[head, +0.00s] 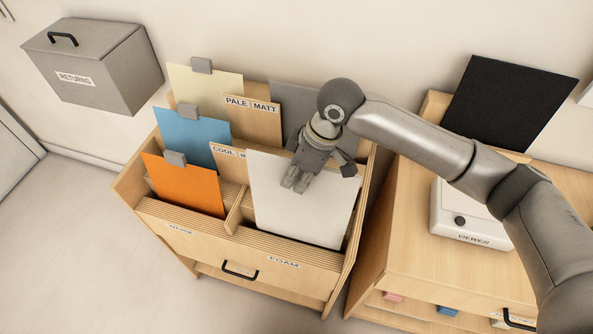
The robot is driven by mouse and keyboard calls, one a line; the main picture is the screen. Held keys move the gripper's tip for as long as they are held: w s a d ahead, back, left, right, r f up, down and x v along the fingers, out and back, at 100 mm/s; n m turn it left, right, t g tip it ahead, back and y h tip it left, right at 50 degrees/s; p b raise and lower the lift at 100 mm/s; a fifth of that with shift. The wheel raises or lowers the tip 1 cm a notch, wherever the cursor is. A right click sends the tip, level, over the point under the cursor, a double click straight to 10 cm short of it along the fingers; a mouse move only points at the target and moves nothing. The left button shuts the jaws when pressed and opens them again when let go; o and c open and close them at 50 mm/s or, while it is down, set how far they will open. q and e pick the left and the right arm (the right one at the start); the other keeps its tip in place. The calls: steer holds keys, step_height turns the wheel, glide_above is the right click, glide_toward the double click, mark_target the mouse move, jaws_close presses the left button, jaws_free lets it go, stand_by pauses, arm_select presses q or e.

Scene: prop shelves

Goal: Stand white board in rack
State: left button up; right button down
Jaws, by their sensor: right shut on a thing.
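The white board (303,218) is upright and leaning back slightly in the front right compartment of the wooden rack (205,246), behind the "FOAM" label (283,262). Its lower edge is hidden behind the rack's front wall, so I cannot tell whether it rests on the bottom. My right gripper (298,180) reaches down over the board's top edge and is shut on it. My left gripper is not in view.
Orange (187,188), blue (195,138) and cream (213,85) boards with grey clips stand in the rack's left side. A grey board (292,104) stands at back right. Right of the rack are a cabinet with a viewer (470,220) and a black board (510,103).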

mark_target(314, 178)
steer(key=shift+f+b, duration=1.65)
steer(key=shift+f, duration=3.9)
steer(key=c, duration=1.5)
jaws_free()
steer(key=shift+r, duration=0.2)
steer(key=v, duration=1.1)
steer(key=shift+d+r, duration=0.15)
steer(key=shift+r, duration=0.1)
